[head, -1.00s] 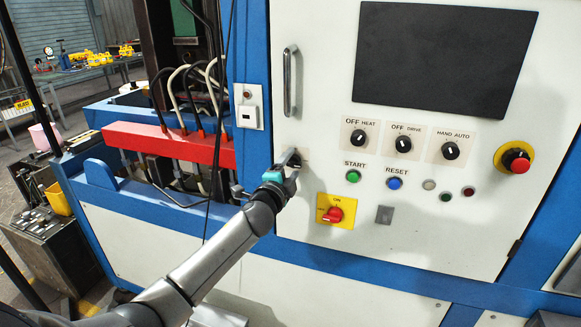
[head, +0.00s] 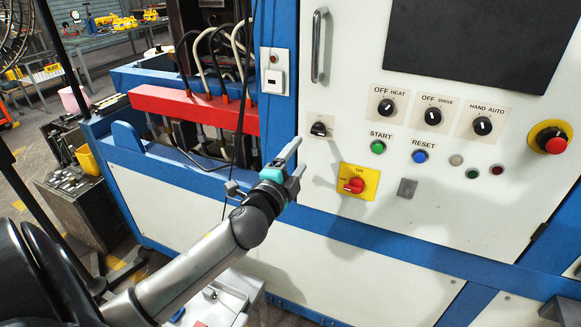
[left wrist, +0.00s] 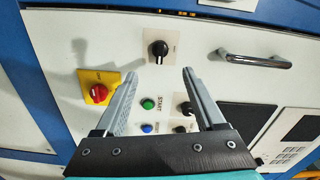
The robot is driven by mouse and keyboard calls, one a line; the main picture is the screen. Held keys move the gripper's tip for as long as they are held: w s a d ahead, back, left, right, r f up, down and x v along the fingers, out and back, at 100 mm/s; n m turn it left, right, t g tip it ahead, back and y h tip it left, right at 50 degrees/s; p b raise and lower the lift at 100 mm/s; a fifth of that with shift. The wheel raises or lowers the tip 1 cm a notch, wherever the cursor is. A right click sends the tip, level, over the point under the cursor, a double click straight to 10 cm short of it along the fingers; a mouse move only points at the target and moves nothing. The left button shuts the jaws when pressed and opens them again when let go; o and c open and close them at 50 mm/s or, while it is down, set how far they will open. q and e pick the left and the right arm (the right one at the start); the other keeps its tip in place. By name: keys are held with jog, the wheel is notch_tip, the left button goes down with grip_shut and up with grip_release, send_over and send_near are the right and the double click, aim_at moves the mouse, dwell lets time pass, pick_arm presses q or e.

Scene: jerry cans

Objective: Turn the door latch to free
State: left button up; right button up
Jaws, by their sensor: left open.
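The door latch (head: 320,129) is a small black turn-knob on a pale plate at the left edge of the white cabinet door (head: 345,108). In the left wrist view the latch (left wrist: 158,48) shows whole, just beyond and between the fingertips. The lettering on its plate is too small to read. My left gripper (head: 298,155) is open and empty, apart from the latch, below and left of it in the head view. In the left wrist view its two fingers (left wrist: 158,76) are spread wide. My right gripper is not in view.
A red switch on a yellow plate (head: 354,185) sits below the latch, and the door handle (head: 318,45) is above it. The green START button (head: 378,147) and blue RESET button (head: 419,156) are to the right. Cables and a red beam (head: 190,108) lie left.

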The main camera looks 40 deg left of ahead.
pick_arm(q)
jog(key=shift+v, duration=1.7)
jog(key=s+d+f+n+g+b, duration=0.1)
jog(key=s+f+n+g+b, duration=0.2)
jog(key=f, duration=1.1)
jog(key=s+f+n+g+h+b, duration=0.1)
jog(key=s+f+g, duration=0.25)
jog(key=f, duration=1.05)
jog(key=s+d+f+n+g+b, duration=0.15)
jog(key=s+f, duration=0.25)
jog(key=f, duration=1)
jog(key=s+d+f+n+g+h+b, duration=0.1)
jog(key=s+d+f+g+b, duration=0.1)
jog(key=s+f, duration=0.6)
jog(key=s+d+f+n+g+h+b, duration=0.1)
jog(key=s+d+f, duration=0.4)
jog(key=s, duration=0.7)
jog(key=s+d+f+n+g+h+b, duration=0.1)
jog(key=s+d+f+n+g+b, duration=0.1)
jog(key=s+f, duration=0.8)
jog(key=d+n+g, duration=0.1)
jog(key=d+g, duration=0.1)
jog(key=g, duration=0.1)
jog(key=shift+s+d+f+g+b, duration=0.3)
jog(key=shift+s+d+f+b, duration=0.05)
jog(key=shift+s+b, duration=0.05)
